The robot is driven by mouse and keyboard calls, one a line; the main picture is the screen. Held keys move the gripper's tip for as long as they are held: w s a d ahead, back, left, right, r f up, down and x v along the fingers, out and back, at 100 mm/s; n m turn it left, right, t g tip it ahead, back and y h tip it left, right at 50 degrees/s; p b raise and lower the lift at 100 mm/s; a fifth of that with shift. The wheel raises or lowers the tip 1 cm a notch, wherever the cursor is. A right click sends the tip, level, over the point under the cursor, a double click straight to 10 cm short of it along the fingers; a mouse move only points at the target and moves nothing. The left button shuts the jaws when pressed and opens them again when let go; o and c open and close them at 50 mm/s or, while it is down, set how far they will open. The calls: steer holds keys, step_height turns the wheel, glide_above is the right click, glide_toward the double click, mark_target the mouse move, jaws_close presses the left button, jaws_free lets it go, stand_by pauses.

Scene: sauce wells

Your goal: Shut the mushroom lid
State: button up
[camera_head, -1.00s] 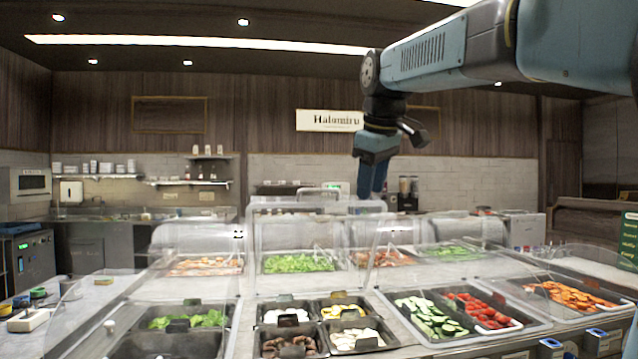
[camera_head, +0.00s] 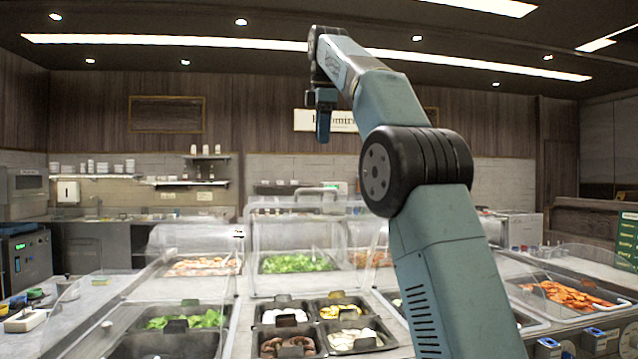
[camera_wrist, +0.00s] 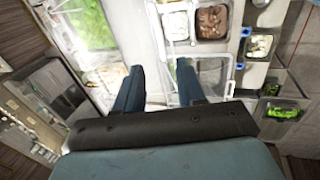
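The clear, raised lid (camera_head: 312,215) stands tilted up behind a group of black bins in the head view. In that group, one bin holds brown pieces (camera_head: 287,346) that look like mushrooms, and another holds pale slices (camera_head: 354,339); I cannot tell for sure which are the mushrooms. My gripper (camera_head: 323,128) is high above the counter, well over the lid and apart from it. In the wrist view my gripper (camera_wrist: 158,85) shows two blue fingers spread apart with nothing between them. Brown pieces (camera_wrist: 212,20) show in a bin beyond the fingertips.
More bins sit around: lettuce (camera_head: 298,263) behind the lid, green leaves (camera_head: 188,319) at left and orange slices (camera_head: 568,295) at right. Other clear covers (camera_head: 190,240) stand along the counter. My arm hides part of the counter right of centre.

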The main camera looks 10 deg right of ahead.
steer(key=x, duration=1.3)
steer(key=shift+w+f, duration=0.2)
steer(key=shift+f, duration=0.1)
jaws_close()
stand_by(0.6)
